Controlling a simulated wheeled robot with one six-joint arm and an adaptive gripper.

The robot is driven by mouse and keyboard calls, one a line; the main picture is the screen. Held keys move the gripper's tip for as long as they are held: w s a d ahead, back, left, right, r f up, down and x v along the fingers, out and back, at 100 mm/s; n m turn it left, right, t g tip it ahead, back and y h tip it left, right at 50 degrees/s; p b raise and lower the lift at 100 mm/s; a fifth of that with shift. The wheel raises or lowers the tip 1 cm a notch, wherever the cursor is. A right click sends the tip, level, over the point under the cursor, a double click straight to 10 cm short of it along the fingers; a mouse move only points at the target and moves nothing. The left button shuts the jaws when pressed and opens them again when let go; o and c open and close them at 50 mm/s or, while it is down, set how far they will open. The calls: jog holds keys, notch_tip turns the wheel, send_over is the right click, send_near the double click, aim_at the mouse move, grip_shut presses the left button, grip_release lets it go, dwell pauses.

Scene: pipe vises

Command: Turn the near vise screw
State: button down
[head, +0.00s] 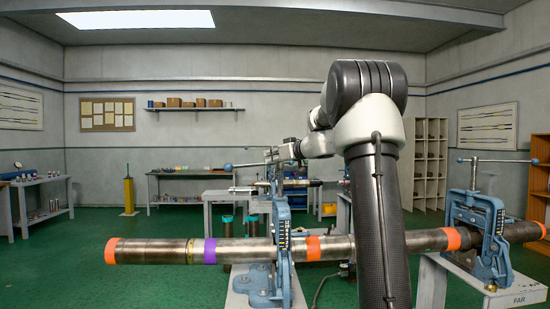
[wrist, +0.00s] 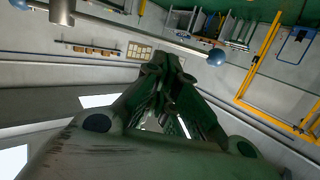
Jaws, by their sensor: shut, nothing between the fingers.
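The near vise (head: 283,245) is a blue pipe vise around the long steel pipe (head: 160,251). Its bar handle ends at the left in a blue ball (head: 228,166), above the vise. In the wrist view the handle bar (wrist: 150,35) runs across the top to a blue ball (wrist: 216,57). My gripper (wrist: 165,62) points toward the bar with its fingers together, shut and empty. In the head view my gripper (head: 283,152) is small at the top of the near vise, and cannot be told clearly from the handle. Whether it touches the bar cannot be told.
A second blue vise (head: 478,225) on a stand marked FAR (head: 518,301) holds the pipe at the right. Orange and purple bands mark the pipe. Behind are a workbench (head: 180,175), a yellow post (head: 129,194) and shelves (head: 430,165). Green floor is clear at left.

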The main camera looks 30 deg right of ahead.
jog(key=x, duration=0.9)
jog(key=shift+w+a, duration=0.1)
jog(key=shift+a, duration=0.05)
